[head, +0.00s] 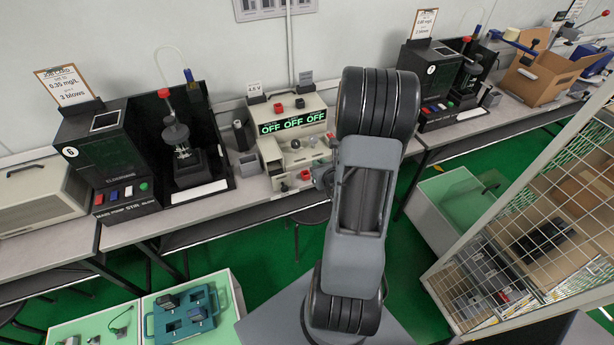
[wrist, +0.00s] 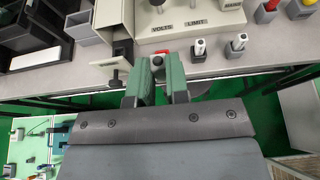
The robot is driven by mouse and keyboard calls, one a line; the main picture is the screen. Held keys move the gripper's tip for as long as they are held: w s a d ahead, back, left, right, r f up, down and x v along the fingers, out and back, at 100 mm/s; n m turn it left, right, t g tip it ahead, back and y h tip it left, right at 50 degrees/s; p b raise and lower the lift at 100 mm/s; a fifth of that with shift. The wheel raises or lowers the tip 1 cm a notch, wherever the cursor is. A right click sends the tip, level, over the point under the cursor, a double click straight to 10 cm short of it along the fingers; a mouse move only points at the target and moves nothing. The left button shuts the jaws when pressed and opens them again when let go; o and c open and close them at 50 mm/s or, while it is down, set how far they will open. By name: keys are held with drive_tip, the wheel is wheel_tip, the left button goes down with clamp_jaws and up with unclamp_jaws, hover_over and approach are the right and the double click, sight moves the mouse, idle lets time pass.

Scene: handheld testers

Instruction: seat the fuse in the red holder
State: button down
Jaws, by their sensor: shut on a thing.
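My gripper (wrist: 158,78) has its two green fingers close together in front of the bench power supply (wrist: 185,25). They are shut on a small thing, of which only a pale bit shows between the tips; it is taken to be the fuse. Whether the fuse touches the holder cannot be told.
A grey open box (wrist: 90,27) lies left of the supply. A tester (head: 110,165) stands further left.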

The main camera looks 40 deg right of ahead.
drive_tip(key=w+f, duration=0.4)
drive_tip(key=w, duration=0.1)
drive_tip(key=w+f, duration=0.3)
drive_tip(key=shift+d+p, duration=0.3)
drive_tip(key=shift+d, duration=0.1)
wheel_tip(320, 180, down, 2)
drive_tip(key=shift+w, duration=0.15)
drive_tip(key=shift+s+f, duration=0.25)
drive_tip(key=shift+f, duration=0.6)
drive_tip(key=c, duration=1.6)
unclamp_jaws()
drive_tip(key=shift+a, duration=0.1)
drive_tip(key=o, duration=0.5)
drive_tip(key=shift+w, duration=0.15)
drive_tip(key=shift+r, duration=0.1)
drive_tip(key=shift+r, duration=0.1)
